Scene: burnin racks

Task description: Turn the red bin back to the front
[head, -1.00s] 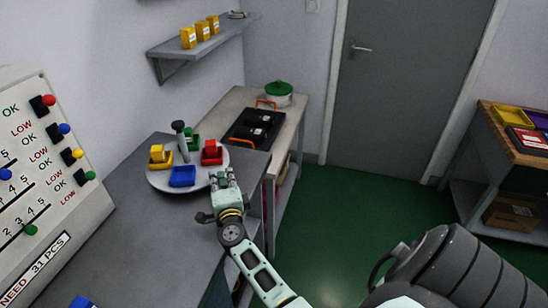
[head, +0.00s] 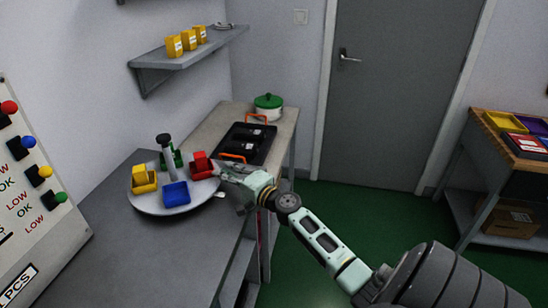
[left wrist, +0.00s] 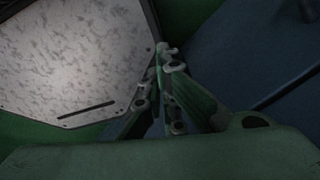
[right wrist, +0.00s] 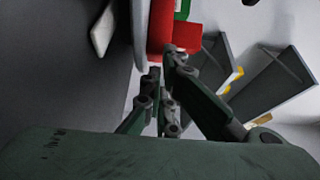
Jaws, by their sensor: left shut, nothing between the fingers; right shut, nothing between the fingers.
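In the head view the red bin (head: 202,166) sits on the right-back side of a round grey turntable (head: 150,204). Blue (head: 176,194), yellow (head: 144,179) and green (head: 172,158) bins share the turntable around a dark-topped post (head: 165,146). My right gripper (head: 222,172) is shut at the turntable's right edge, right beside the red bin; contact cannot be told. In the right wrist view the red bin (right wrist: 160,30) is just ahead of the shut fingertips (right wrist: 165,75). My left gripper (left wrist: 165,60) is shut and empty in the left wrist view, away from the bins.
A black tray with orange handles (head: 245,143) and a green-lidded pot (head: 268,107) stand behind on the pale bench. A wall shelf (head: 190,60) holds yellow boxes. A board with coloured knobs (head: 30,200) stands at left. The grey bench's front is clear.

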